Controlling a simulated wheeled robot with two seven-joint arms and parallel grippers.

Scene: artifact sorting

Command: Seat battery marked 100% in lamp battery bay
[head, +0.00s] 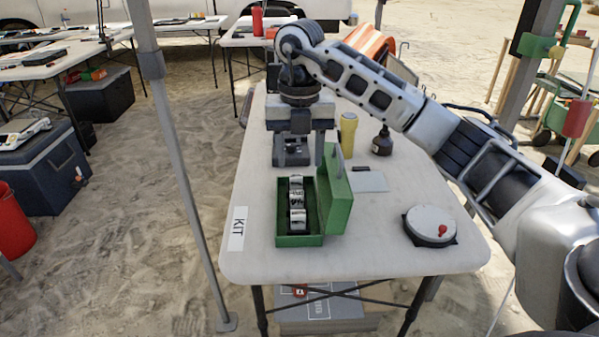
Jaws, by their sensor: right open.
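My right gripper (297,152) points down over the far part of the table, just behind the green box, with its fingers apart. A dark grey object (291,157) shows between and behind the fingers; I cannot tell what it is or whether they touch it. The open green box (298,240) holds several black-and-white pieces (297,200) in a row, which look like batteries. Their marks are too small to read. I cannot pick out the 100% battery, and no lamp battery bay is clearly visible. My left gripper is out of view.
A round white-topped device (431,221) with a red knob sits at the front right. A grey plate (368,181), a yellow cylinder (348,135) and a dark bottle (382,142) stand beyond it. A KIT label (237,228) lies at the left edge. The table's front is clear.

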